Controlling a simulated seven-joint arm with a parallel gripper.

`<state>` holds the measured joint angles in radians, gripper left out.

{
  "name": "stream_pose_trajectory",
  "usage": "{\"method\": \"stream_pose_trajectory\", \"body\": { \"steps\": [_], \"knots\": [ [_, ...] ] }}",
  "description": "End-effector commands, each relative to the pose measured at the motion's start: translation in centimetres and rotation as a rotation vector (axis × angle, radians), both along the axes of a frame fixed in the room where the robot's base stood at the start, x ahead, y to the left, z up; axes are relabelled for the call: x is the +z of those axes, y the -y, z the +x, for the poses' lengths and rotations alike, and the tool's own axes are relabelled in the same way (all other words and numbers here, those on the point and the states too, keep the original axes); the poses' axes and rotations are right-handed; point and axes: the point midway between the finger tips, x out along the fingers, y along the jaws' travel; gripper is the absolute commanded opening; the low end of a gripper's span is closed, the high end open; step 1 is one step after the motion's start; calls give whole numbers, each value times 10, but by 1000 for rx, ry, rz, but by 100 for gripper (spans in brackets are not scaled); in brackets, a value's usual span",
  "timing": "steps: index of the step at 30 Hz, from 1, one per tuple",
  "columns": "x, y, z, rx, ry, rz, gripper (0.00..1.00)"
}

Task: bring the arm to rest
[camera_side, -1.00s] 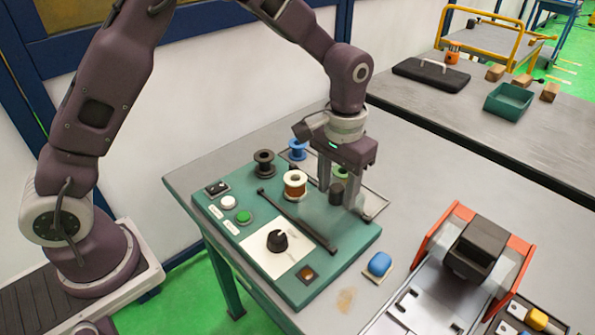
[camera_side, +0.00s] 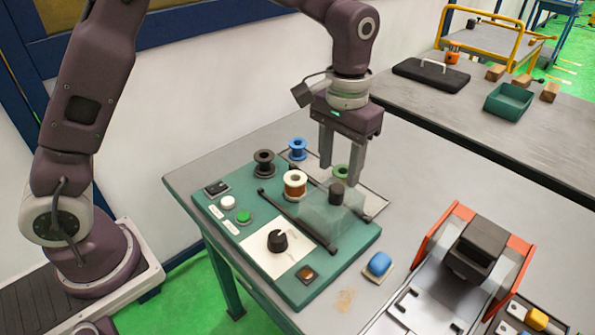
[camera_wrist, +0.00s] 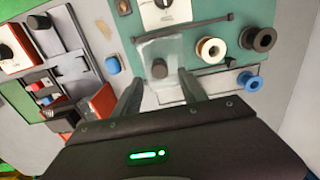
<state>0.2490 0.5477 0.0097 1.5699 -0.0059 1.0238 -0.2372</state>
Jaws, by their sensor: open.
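My gripper (camera_side: 341,162) is open and empty. It hangs fingers down above the back right part of the green control panel (camera_side: 255,258). Below it a clear cover (camera_side: 325,212) with a black knob (camera_side: 337,193) sits on the panel; the fingers are above the knob and apart from it. In the wrist view the clear cover (camera_wrist: 178,48) and its knob (camera_wrist: 159,68) show just beyond the two spread fingers.
A blue block (camera_side: 379,264) lies right of the panel. An orange-sided fixture (camera_side: 477,250) stands at the right. The table's back right is clear.

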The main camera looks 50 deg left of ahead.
Motion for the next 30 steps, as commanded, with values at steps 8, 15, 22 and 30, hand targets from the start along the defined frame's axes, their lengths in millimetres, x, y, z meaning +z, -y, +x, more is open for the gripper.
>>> {"method": "stream_pose_trajectory", "body": {
  "steps": [8, 15, 22, 30],
  "knots": [
    [34, -15, -18, 3, 52, -12, 49],
    [121, -72, -136, 6, 281, -32, 49],
    [115, -97, -233, 3, 457, -9, 49],
    [105, -100, -251, 0, 491, 1, 49]
  ]
}}
